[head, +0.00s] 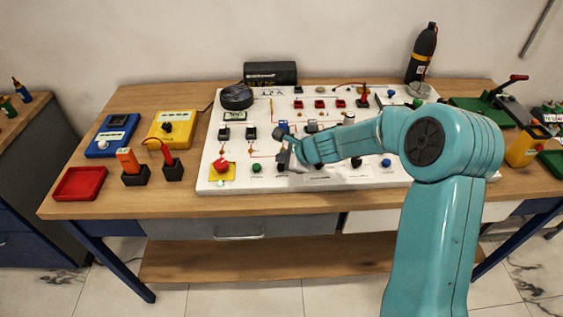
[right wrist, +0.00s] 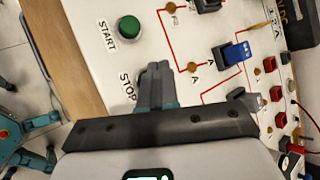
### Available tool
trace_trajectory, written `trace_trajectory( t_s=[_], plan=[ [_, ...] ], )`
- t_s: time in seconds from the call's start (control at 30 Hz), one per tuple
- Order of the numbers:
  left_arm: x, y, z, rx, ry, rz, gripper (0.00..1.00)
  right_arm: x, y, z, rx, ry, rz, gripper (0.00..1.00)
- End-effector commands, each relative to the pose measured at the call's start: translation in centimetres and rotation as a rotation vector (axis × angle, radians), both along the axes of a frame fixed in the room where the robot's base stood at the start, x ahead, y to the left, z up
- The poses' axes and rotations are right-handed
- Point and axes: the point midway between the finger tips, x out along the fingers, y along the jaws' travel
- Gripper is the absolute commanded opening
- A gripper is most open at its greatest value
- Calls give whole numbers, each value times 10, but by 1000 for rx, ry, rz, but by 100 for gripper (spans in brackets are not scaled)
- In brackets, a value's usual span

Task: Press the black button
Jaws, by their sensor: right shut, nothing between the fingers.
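The white gauge panel (head: 212,172) lies on the wooden table. A green button (head: 257,168) sits near its front edge; it shows beside the START label in the right wrist view (right wrist: 129,27). My right gripper (head: 284,156) is over the panel, just right of the green button. In the right wrist view its fingers (right wrist: 156,72) are together and empty, pointing at the panel beside the STOP label. A dark spot (head: 283,167) below the fingertips may be the black button. The fingers hide most of that place, so I cannot tell whether they touch it. My left gripper is out of view.
A blue switch (right wrist: 232,53) and several red blocks sit on the panel. A yellow pad with a red knob (head: 222,168) is at its front left. A red tray (head: 80,184), blue meter (head: 112,136) and yellow meter (head: 171,129) stand left. A black bottle (head: 422,52) stands behind.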

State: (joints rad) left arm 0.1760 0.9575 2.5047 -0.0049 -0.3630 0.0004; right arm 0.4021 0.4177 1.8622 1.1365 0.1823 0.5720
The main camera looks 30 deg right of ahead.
Motion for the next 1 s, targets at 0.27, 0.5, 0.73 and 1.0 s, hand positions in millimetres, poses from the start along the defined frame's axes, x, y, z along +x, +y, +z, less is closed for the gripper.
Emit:
trace_trajectory(
  t_s=[0.27,0.5,0.73,1.0],
  plan=[
    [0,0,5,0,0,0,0,0,0,6,0,-2,1,0],
    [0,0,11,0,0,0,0,0,0,12,0,-2,1,0],
    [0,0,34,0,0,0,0,0,0,36,0,-1,0,0],
    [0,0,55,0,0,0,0,0,0,58,0,-1,0,0]
  ],
)
